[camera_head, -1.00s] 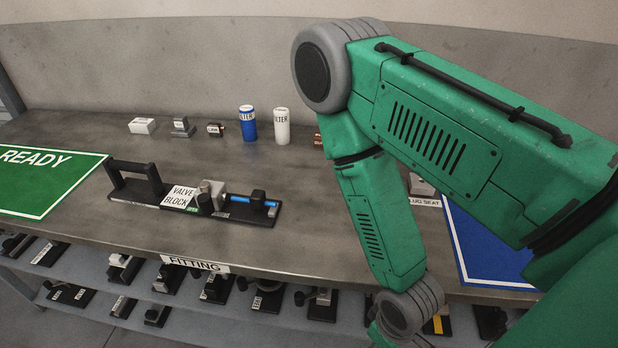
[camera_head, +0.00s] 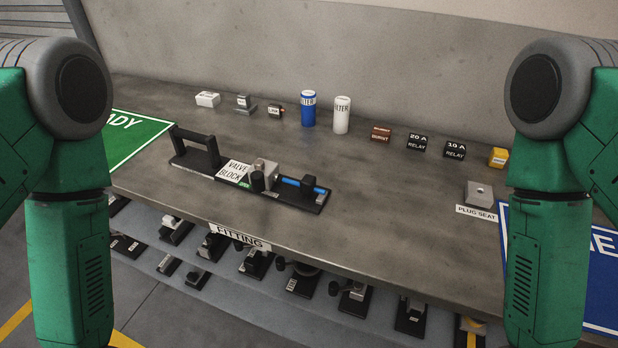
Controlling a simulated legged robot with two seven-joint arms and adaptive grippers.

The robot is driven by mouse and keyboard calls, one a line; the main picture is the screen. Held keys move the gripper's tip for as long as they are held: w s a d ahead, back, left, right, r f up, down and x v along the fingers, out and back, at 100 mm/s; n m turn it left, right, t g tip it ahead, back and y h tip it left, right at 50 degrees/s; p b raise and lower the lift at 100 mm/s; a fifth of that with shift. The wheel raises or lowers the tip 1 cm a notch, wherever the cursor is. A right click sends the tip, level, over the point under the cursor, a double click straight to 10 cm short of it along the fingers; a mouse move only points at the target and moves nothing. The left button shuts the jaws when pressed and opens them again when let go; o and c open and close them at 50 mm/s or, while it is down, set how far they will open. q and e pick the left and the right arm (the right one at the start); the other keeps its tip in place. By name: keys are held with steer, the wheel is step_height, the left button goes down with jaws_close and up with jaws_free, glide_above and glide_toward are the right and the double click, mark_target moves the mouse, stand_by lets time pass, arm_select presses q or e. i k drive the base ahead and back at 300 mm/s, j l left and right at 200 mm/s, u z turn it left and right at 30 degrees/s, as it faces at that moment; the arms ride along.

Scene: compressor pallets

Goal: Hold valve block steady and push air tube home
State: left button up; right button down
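The valve block (camera_head: 264,170) is a small grey block on a long black base plate (camera_head: 225,182) on the workbench. A white "VALVE BLOCK" label (camera_head: 234,170) lies on its left. I cannot tell whether the tube's end is inside the block. A black handle (camera_head: 195,147) stands at the plate's left end. My two green arms hang at the left and right picture edges, apart from the block. Both grippers are out of view.
A blue cylinder (camera_head: 308,109), a white cylinder (camera_head: 342,114) and several small relays and boxes stand along the back. A plug seat (camera_head: 479,194) is at the right. Green (camera_head: 130,145) and blue (camera_head: 560,263) mats flank the bench (camera_head: 400,215). Shelves below hold several fixtures.

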mark_target(307, 184)
steer(key=i+j+z, duration=0.15)
steer(key=j+z, duration=0.2)
steer(key=j, duration=0.65)
steer(key=j+z, duration=0.35)
steer(key=j, duration=0.6)
steer(key=k+l, duration=0.15)
steer(key=l, duration=0.2)
steer(key=k+l, duration=0.15)
steer(key=l, duration=0.15)
steer(key=i+j, duration=0.15)
steer(key=j, duration=0.15)
steer(key=i+j, duration=0.15)
steer(key=j, duration=0.15)
